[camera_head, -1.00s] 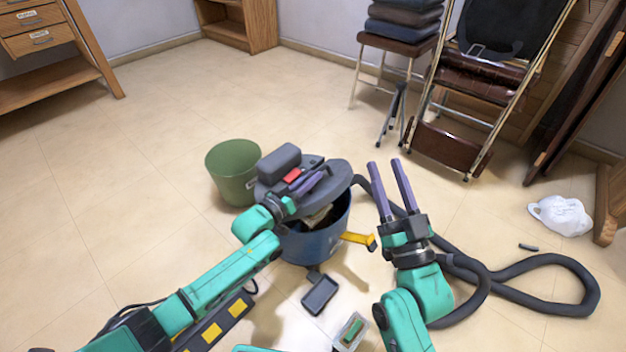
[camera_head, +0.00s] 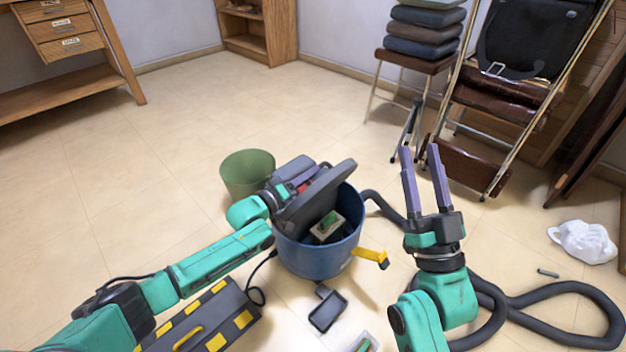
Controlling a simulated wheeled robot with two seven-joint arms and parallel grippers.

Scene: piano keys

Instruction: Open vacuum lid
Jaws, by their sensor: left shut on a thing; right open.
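The vacuum is a blue drum (camera_head: 318,262) on the floor with a dark grey lid (camera_head: 322,198). The lid is tilted up steeply and leans toward the left, so the drum's mouth is partly uncovered. A pale block with a green top (camera_head: 328,226) shows inside the drum. My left gripper (camera_head: 300,184) is at the lid's far left side, shut on the lid; its fingers are partly hidden by the lid. My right gripper (camera_head: 424,176) is open and empty, raised to the right of the drum, fingers pointing up in the picture.
A green bin (camera_head: 247,174) stands just behind left of the drum. A yellow latch (camera_head: 371,257) sticks out at the drum's right. A black hose (camera_head: 545,290) loops on the right floor. Chairs (camera_head: 480,165) stand at back right.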

